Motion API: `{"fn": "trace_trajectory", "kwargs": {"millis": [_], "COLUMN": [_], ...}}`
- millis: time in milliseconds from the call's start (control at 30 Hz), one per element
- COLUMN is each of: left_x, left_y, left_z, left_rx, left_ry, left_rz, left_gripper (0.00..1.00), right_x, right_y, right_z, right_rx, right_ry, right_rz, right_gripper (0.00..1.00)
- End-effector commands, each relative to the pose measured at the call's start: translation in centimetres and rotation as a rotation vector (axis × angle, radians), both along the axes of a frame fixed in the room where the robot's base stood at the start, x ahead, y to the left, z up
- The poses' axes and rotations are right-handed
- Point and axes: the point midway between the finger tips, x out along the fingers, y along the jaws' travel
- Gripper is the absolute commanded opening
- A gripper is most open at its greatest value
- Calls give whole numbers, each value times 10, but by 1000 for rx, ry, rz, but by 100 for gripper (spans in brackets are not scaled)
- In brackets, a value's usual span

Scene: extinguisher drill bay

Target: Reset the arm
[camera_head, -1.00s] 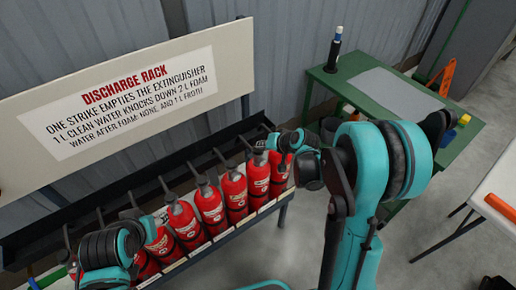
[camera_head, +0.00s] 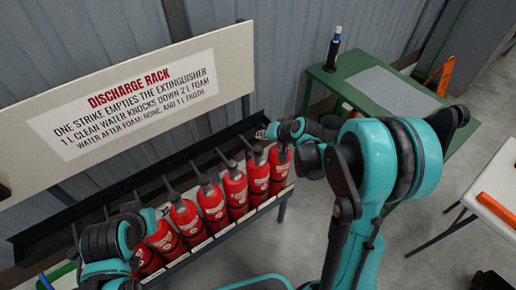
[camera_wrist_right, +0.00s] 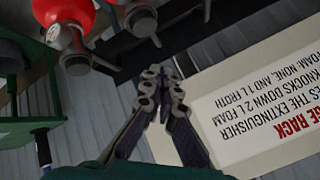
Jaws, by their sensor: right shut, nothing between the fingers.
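Several red fire extinguishers (camera_head: 235,188) stand upright in a row on the discharge rack (camera_head: 225,232), black levers up. My right gripper (camera_head: 266,133) is at the right end of the row, just above and behind the last extinguisher (camera_head: 280,168), and looks clear of it. In the right wrist view, the right gripper's fingers (camera_wrist_right: 165,82) are together with nothing between them. A red extinguisher (camera_wrist_right: 66,12) shows at top left there, apart from the fingers. Part of my left arm covers the row's left end; I do not make out its gripper.
The white discharge rack sign (camera_head: 130,95) stands behind the row; it also shows close to the fingers in the wrist view (camera_wrist_right: 255,115). A green table (camera_head: 335,82) with a dark bottle (camera_head: 333,48) is at back right. A white table (camera_head: 503,188) stands at the right edge.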

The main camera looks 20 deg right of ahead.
Motion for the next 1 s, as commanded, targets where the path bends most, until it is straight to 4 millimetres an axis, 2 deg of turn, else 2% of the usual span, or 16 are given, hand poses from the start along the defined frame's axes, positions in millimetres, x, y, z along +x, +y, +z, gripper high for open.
{"fn": "trace_trajectory", "kwargs": {"millis": [400,567,667,800,1000], "left_x": [0,0,0,0,0], "left_y": [0,0,0,0,0], "left_z": [0,0,0,0,0], "left_rx": [0,0,0,0,0], "left_ry": [0,0,0,0,0], "left_rz": [0,0,0,0,0], "left_gripper": [47,47,47,47,47], "right_x": [0,-14,-38,-83,-151], "right_y": [0,5,11,19,22], "right_z": [1,15,35,62,86], "right_rx": [-1,-34,-85,-180,-318], "right_ry": [0,7,17,33,47], "right_rz": [0,12,30,60,102], "right_gripper": [0,0,0,0,0]}}
